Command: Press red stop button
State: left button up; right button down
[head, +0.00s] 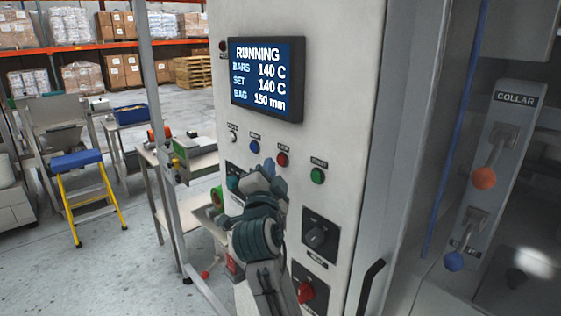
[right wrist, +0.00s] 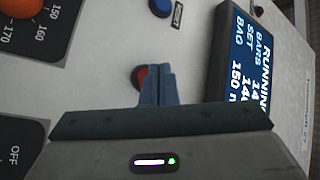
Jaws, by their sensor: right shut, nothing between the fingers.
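The red stop button (head: 282,160) sits on the pale cabinet panel, between a blue button and a green button. It also shows in the right wrist view (right wrist: 138,78), partly covered by my fingers. My right gripper (head: 268,168) is shut and empty, just in front of the panel near the red button. In the right wrist view its closed fingertips (right wrist: 154,72) overlap the button's edge. Whether they touch it, I cannot tell. The display (head: 266,79) above reads RUNNING. My left gripper is not in view.
A blue button (head: 254,147) and a green button (head: 317,176) flank the red one. Below are a black rotary knob (head: 316,238) and a red rotary switch (head: 306,292). A black handle (head: 371,287) sticks out at right. A yellow step stool (head: 88,190) stands far left.

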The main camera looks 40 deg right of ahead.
pick_arm(q)
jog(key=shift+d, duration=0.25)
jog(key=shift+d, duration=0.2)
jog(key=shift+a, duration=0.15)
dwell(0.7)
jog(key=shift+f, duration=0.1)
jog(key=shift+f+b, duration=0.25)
jog(key=shift+b, duration=0.1)
pick_arm(e)
jog(key=shift+d, duration=0.45)
